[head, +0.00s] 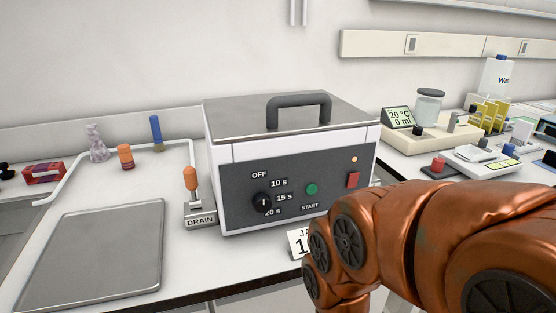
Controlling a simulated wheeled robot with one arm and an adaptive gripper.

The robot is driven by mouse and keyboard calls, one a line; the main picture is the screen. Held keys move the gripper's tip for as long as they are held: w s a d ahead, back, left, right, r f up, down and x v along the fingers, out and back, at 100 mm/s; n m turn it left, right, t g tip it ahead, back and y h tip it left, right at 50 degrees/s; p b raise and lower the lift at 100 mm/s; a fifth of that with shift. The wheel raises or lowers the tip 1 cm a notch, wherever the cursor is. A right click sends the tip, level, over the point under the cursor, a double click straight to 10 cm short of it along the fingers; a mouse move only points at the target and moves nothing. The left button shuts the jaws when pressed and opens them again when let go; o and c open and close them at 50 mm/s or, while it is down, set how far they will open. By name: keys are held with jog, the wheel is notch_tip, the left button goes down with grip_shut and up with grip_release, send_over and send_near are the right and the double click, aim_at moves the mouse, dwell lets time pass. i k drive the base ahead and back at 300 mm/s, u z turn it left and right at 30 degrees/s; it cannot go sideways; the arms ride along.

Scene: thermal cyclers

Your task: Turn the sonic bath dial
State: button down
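The sonic bath (226,155) is a white box with a dark grey front panel and a metal lid with a dark handle (298,108). It stands on the bench in the middle of the head view. Its black dial (262,203) is at the lower left of the panel, with OFF, 10 s, 15 s and 20 s around it. I cannot tell exactly which mark it points to. A green START button (311,189), a red switch (352,180) and a small lit orange lamp (354,159) are to its right. My copper-coloured arm fills the lower right; my gripper is out of view.
A DRAIN lever with an orange handle (190,179) stands just left of the bath. A metal tray (95,255) lies further left. A white date card (298,243) sits at the bath's front, near my arm. A stirrer with a 20 °C display (397,118) stands behind right.

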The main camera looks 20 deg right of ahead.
aim_at(262, 203)
jog(key=k, duration=1.1)
jog(key=u, duration=0.45)
jog(key=i, duration=0.65)
jog(key=u, duration=0.75)
